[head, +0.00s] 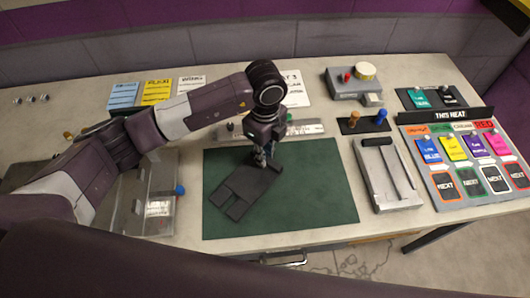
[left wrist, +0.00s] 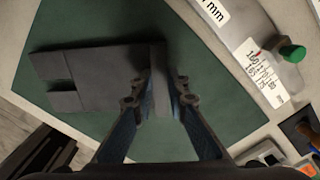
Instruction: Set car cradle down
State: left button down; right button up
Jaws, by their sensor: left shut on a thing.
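The car cradle (head: 243,190) is a dark grey flat plate with a notch at one end and an upright tab at the other. It is level over the green mat (head: 315,200), touching it or very close; I cannot tell which. In the left wrist view the cradle (left wrist: 92,75) extends left from the fingers. My left gripper (head: 265,158) points down at the tab end. In the left wrist view its fingers (left wrist: 157,95) are closed on both sides of the upright tab. My right gripper is not in view.
A clear box (head: 150,200) with a blue knob stands left of the mat. A grey tray-like fixture (head: 385,175) stands right of it. A gauge block with a green knob (left wrist: 292,53) lies behind the mat. Coloured cards on a board (head: 465,160) are far right. The mat's right part is clear.

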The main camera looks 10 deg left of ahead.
pick_arm(q)
jog(key=shift+f, duration=0.1)
jog(key=shift+f, duration=0.15)
jog(key=c, duration=1.9)
grip_release()
jog(key=shift+r, duration=0.3)
notch_tip(320, 180, up, 12)
jog(key=b, duration=0.3)
jog(key=shift+f, duration=0.1)
